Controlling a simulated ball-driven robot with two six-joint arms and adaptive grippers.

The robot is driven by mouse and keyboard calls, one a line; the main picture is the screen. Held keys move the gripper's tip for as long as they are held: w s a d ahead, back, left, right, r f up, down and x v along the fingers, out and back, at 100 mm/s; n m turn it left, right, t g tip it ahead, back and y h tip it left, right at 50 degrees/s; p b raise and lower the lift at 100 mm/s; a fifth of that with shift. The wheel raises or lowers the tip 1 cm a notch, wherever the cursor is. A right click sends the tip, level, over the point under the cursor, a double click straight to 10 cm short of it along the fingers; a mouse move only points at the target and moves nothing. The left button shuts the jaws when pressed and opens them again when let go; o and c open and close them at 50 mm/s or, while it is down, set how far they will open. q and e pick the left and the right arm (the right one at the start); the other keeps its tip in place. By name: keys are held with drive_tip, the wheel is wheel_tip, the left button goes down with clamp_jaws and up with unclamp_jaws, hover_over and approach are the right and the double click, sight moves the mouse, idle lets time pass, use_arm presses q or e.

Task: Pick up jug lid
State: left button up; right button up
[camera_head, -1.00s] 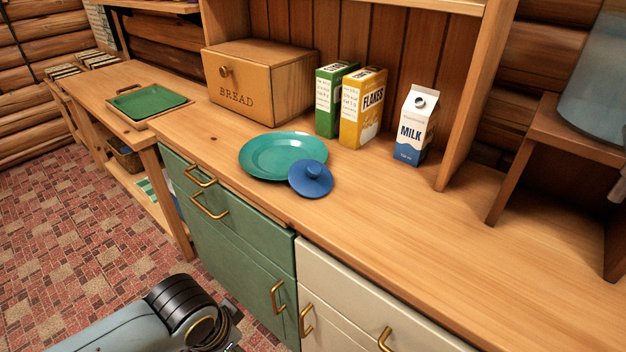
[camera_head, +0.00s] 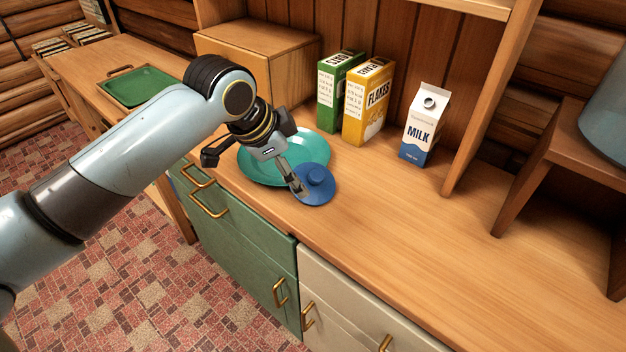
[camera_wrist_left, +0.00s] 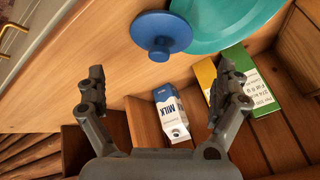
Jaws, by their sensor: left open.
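The blue jug lid (camera_head: 322,187) with a round knob lies on the wooden counter, against or slightly over the front right rim of the teal plate (camera_head: 258,174). It also shows in the left wrist view (camera_wrist_left: 161,33), at the top, beyond my fingertips. My left gripper (camera_head: 296,187) reaches in from the left over the plate, with a finger in front of the lid's left edge in the head view. In the left wrist view my left gripper (camera_wrist_left: 160,85) has its fingers wide apart with nothing between them held. My right gripper is not in view.
A milk carton (camera_head: 425,125), a yellow flakes box (camera_head: 368,103) and a green box (camera_head: 338,90) stand behind the lid. A wooden bread box (camera_head: 262,62) is partly hidden by my arm. The counter (camera_head: 430,240) right of the lid is clear.

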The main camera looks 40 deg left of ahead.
sight(310, 174)
use_arm(q)
drive_tip(key=x, duration=0.5)
drive_tip(key=shift+w, duration=0.25)
drive_tip(key=shift+x, duration=2.75)
drive_tip(key=shift+w+d+r, duration=0.1)
drive_tip(key=shift+d, duration=0.05)
drive_tip(key=shift+c, duration=0.4)
drive_tip(key=c, duration=0.6)
drive_tip(key=shift+r, duration=0.1)
